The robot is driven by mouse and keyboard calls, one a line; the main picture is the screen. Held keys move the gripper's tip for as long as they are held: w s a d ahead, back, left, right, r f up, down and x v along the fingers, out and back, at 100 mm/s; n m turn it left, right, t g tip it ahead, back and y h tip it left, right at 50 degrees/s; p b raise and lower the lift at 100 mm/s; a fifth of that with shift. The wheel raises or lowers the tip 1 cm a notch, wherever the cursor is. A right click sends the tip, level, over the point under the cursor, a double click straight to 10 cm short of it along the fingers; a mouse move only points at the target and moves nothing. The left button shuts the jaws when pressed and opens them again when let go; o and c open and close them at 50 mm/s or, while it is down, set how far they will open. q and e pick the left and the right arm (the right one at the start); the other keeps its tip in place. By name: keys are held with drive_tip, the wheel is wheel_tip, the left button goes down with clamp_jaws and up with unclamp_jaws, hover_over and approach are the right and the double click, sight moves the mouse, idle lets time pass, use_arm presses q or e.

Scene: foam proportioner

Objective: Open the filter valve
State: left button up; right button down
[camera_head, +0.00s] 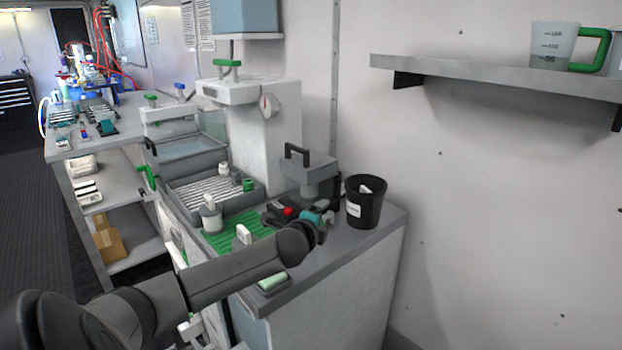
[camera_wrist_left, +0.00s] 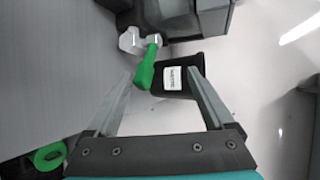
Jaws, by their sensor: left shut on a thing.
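The valve shows in the left wrist view as a white fitting (camera_wrist_left: 132,41) with a green lever handle (camera_wrist_left: 147,66). The lever lies between the fingertips of my left gripper (camera_wrist_left: 162,74), close to the left finger. The gripper is shut on this lever, though the fingers look well apart in the picture. In the head view my left gripper (camera_head: 326,216) is beside the grey filter housing (camera_head: 308,172) on the bench. The valve cannot be made out there. My right gripper is not in view.
A black labelled bin (camera_head: 366,202) stands just right of my left gripper, and also shows behind the lever in the wrist view (camera_wrist_left: 174,82). A ribbed tray (camera_head: 262,196) and green mat (camera_head: 232,238) lie to the left. A wall shelf (camera_head: 490,78) is at upper right.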

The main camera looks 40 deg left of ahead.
use_arm(q)
drive_tip(key=s+d+p, duration=0.3)
drive_tip(key=s+d, duration=0.1)
drive_tip(key=s, duration=0.3)
drive_tip(key=s+d+p, duration=0.4)
drive_tip(key=s, duration=0.4)
drive_tip(key=shift+r, duration=0.45)
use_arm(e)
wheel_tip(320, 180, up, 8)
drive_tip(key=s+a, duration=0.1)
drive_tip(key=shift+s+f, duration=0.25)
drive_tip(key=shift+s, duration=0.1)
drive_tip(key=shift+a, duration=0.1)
use_arm(q)
drive_tip(key=shift+p, duration=0.3)
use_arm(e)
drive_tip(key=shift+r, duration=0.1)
